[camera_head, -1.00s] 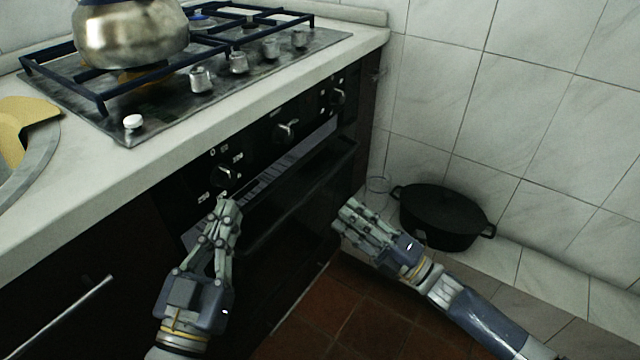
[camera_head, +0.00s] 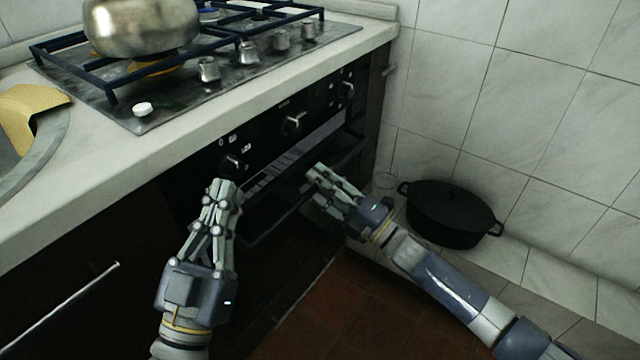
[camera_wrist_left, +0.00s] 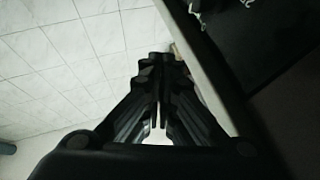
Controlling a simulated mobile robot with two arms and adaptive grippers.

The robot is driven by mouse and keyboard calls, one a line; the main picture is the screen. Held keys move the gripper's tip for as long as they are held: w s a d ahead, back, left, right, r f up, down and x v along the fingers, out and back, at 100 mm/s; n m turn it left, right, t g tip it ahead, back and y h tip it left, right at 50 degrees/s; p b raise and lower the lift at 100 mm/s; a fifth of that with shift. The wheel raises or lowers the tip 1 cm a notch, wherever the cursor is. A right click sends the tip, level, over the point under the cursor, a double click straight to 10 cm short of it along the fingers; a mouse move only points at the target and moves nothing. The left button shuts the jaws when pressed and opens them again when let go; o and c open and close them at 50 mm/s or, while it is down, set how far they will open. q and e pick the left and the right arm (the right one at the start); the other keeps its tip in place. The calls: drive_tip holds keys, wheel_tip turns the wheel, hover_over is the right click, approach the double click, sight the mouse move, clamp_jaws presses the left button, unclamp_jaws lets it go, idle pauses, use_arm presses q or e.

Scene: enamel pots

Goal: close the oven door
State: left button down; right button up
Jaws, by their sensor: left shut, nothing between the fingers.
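The black oven door (camera_head: 285,258) stands slightly ajar, its upper edge leaning out from the oven front below the control panel (camera_head: 262,140). A pale slotted strip (camera_head: 290,165) shows in the gap above it. My left gripper (camera_head: 226,184) is shut and empty, in front of the panel's left knob and the door's left end; I cannot tell whether it touches. In the left wrist view its fingers (camera_wrist_left: 158,125) are together. My right gripper (camera_head: 314,180) is at the right part of the door's upper edge and hides some of it; its contact and finger opening are unclear.
Above are the white counter (camera_head: 95,205), gas hob (camera_head: 150,115) and a metal kettle (camera_head: 140,28). A cabinet handle (camera_head: 70,300) is at lower left.

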sight(235, 237)
clamp_jaws()
